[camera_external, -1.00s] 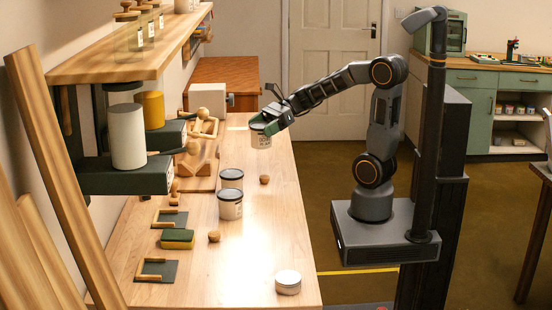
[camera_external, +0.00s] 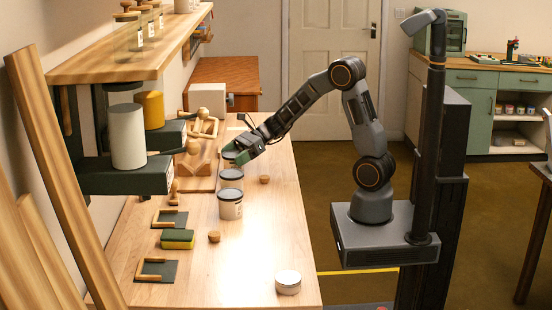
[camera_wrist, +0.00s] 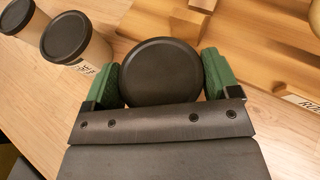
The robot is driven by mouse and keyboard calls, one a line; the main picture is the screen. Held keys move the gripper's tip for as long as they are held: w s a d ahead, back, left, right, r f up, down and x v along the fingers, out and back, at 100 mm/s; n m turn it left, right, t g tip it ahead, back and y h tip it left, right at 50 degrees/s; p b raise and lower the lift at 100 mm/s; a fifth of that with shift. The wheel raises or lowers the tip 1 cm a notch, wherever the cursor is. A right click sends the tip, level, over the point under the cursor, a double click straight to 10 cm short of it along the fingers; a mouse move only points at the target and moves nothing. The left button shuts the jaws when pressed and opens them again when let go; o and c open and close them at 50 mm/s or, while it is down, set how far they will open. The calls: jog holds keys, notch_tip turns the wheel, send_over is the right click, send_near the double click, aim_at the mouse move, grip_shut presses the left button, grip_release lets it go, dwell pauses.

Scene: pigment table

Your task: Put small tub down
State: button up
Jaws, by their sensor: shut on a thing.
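My gripper (camera_external: 238,152) is shut on a small tub with a flat dark lid (camera_wrist: 160,72). In the wrist view the green finger pads press on both sides of the tub, and the lid faces the camera. In the external view the held tub is mostly hidden by the gripper. It is over the far part of the worktop, just behind two other dark-lidded tubs; I cannot tell whether its base touches the wood.
The near tub (camera_external: 230,211) and the one behind it (camera_external: 231,176) stand close in front. A wooden board (camera_wrist: 255,50) lies beside the held tub.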

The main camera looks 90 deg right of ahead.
jog(key=shift+f, duration=0.3)
jog(key=o, duration=0.9)
